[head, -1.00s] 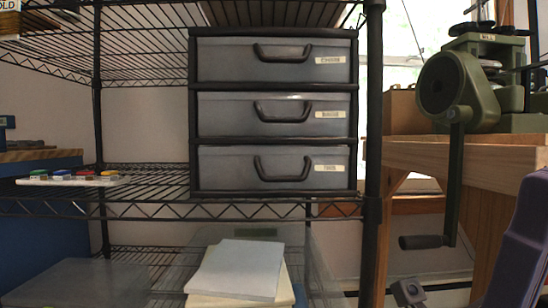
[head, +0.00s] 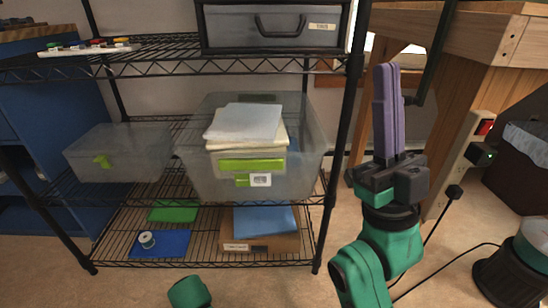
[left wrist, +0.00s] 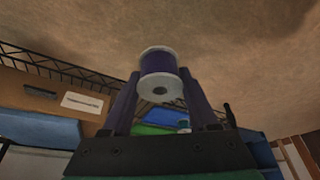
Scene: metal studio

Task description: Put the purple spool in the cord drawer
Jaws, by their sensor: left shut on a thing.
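The purple spool (left wrist: 160,65), dark thread between white flanges, is between the fingers of my left gripper (left wrist: 160,88) in the left wrist view. That gripper is shut on it. In the head view the left gripper and the spool are out of frame; only a green part of my left arm shows at the bottom. My right gripper (head: 387,75) points up, its two purple fingers together with nothing between them. One grey drawer (head: 272,29) of the black drawer unit shows at the top, closed. Its label is too small to read, so I cannot tell which is the cord drawer.
Below are a blue mat (head: 170,246) with a small spool (head: 147,240) and a cardboard box (head: 255,242). A wooden bench (head: 475,45) stands at right.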

